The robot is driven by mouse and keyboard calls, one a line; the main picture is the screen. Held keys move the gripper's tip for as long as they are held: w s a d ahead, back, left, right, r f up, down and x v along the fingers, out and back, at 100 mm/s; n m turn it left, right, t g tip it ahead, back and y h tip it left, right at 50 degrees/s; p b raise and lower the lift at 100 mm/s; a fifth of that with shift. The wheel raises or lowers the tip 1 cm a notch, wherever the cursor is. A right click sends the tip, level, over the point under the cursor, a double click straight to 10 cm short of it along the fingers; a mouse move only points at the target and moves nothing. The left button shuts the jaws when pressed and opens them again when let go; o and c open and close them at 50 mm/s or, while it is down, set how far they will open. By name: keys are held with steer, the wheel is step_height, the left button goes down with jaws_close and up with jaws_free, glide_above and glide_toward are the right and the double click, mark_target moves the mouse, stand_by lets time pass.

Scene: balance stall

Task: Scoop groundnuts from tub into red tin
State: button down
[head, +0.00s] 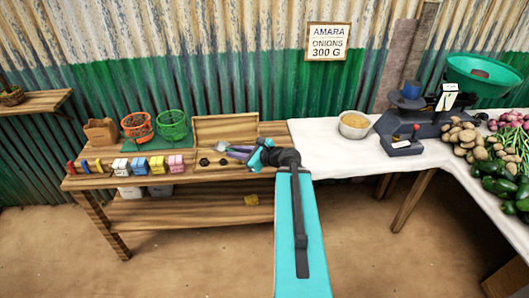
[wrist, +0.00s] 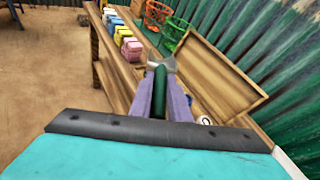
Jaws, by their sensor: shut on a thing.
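My gripper (head: 240,152) hangs over the right end of the wooden bench in the head view. In the wrist view its two purple fingers (wrist: 162,88) are shut on a dark green handle (wrist: 159,95) with a grey metal end, which looks like a scoop. The metal end is seen edge-on, so whether it holds anything cannot be told. The pale tub (head: 341,129) of tan groundnuts (head: 355,120) stands on the white-covered table, to the right of my gripper. I cannot clearly make out a red tin in either view.
An open wooden box (head: 226,128) lies beside my gripper and also shows in the wrist view (wrist: 225,75). Coloured packets (head: 158,164) and orange and green baskets (head: 172,124) stand left. A scale (head: 405,145) and vegetables fill the right. White cloth around the tub is clear.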

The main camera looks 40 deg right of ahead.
steer(key=w+a+r+n+g+y, duration=0.1)
steer(key=a+r+n+g+y, duration=0.1)
steer(key=a, duration=0.8)
steer(key=w+a+r+n+g+y, duration=0.1)
steer(key=a+n+y, duration=0.2)
steer(key=a, duration=0.8)
steer(key=w+a+r+n+g+y, duration=0.1)
steer(key=a+r+n+g+y, duration=0.1)
steer(key=a, duration=0.9)
steer(key=shift+w+r+n+g+y, duration=0.15)
steer(key=shift+r+n+g+y, duration=0.2)
steer(key=shift+n, duration=0.35)
